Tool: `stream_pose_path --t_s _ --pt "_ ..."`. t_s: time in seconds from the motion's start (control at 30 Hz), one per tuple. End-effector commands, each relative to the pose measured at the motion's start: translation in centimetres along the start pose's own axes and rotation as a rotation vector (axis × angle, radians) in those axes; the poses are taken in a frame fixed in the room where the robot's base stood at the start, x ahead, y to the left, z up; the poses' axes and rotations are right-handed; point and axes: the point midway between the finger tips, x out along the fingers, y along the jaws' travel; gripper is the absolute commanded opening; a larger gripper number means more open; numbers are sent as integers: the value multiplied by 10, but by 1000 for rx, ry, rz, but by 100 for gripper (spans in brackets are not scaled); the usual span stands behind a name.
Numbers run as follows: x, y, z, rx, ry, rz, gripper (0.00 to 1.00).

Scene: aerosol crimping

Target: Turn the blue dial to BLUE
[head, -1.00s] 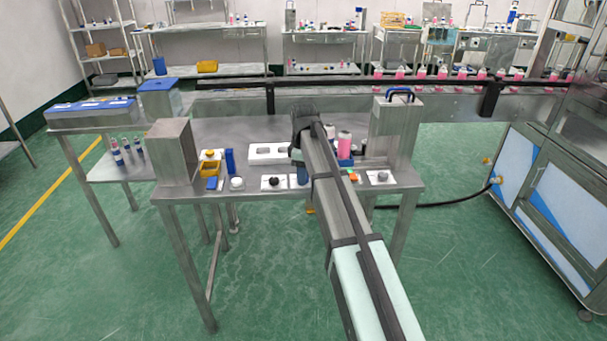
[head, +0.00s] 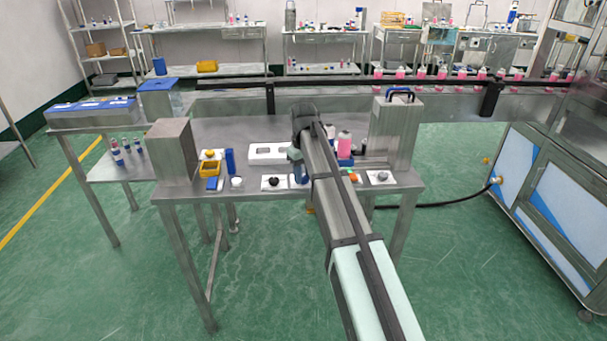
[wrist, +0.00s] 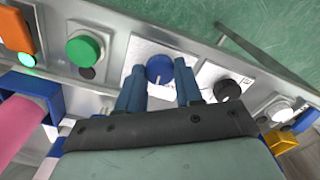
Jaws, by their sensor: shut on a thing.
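The blue dial (wrist: 159,68) is a round knob on a white plate in the wrist view. My gripper (wrist: 158,72) has its two blue fingers on either side of the dial and is shut on it. The marks on the plate are too small to read and partly covered by the fingers. In the head view my gripper (head: 298,172) is low at the front of the steel table (head: 330,185). The dial is hidden there behind my fingers and arm.
A black knob (wrist: 228,91) sits close to the right of the dial in the wrist view, and a green knob (wrist: 84,48) to the left. A pink bottle (head: 345,144) stands behind my arm. Steel boxes (head: 175,152) stand on both table sides.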

Motion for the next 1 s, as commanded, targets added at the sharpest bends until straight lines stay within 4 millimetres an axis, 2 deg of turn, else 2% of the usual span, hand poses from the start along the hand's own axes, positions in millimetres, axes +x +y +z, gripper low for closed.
stream_pose_path --t_s 0.6,1.0 --pt "0 0 -1 573 2 0 5" --pt "0 0 -1 818 2 0 5"
